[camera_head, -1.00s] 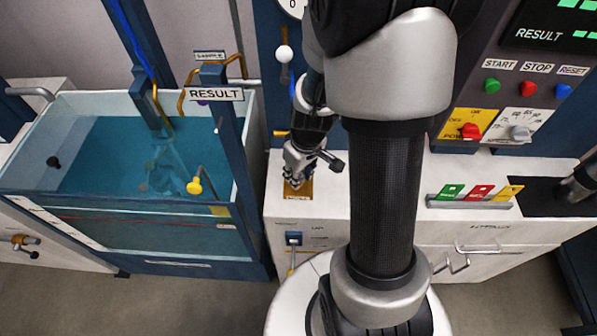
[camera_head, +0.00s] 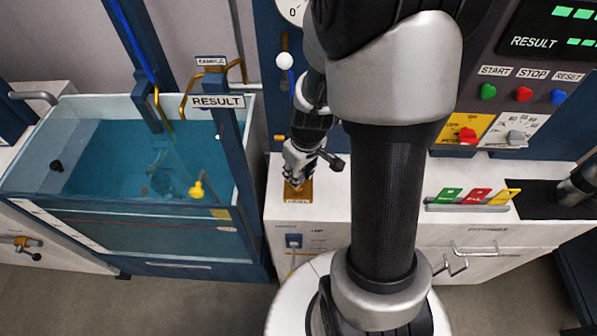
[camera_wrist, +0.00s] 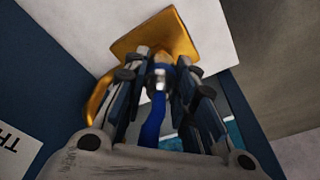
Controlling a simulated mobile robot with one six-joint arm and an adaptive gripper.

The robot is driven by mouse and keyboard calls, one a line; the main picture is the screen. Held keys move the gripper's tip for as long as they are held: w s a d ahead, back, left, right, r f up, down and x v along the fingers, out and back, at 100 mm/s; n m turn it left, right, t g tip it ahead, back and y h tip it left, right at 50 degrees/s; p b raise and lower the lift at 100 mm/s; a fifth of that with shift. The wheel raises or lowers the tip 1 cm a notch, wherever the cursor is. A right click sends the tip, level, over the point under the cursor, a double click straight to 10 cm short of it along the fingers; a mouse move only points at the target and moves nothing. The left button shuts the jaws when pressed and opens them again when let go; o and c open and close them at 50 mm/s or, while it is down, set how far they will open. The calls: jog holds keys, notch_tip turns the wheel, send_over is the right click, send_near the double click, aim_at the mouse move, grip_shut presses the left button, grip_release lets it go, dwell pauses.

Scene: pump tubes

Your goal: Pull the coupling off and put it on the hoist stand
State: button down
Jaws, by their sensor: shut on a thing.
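My gripper (camera_head: 297,172) is low over a small orange-gold stand (camera_head: 297,196) on the white bench top, right of the tank. In the wrist view, my gripper (camera_wrist: 164,66) is shut on the coupling (camera_wrist: 160,78), a metallic collar at the end of a blue hose (camera_wrist: 152,122). The stand's gold plate (camera_wrist: 152,32) shows just beyond the fingertips. I cannot tell whether the coupling touches it. In the head view the fingers hide the coupling.
A water tank (camera_head: 130,212) with a post and RESULT sign (camera_head: 217,101) is at left. Levers and a control panel (camera_head: 487,129) are behind and right. Colored tags (camera_head: 472,197) stand on the bench at right. A curved gold part (camera_wrist: 98,100) is beside my fingers in the wrist view.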

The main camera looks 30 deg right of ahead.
jog(key=shift+r+p, duration=0.9)
jog(key=shift+r, duration=0.6)
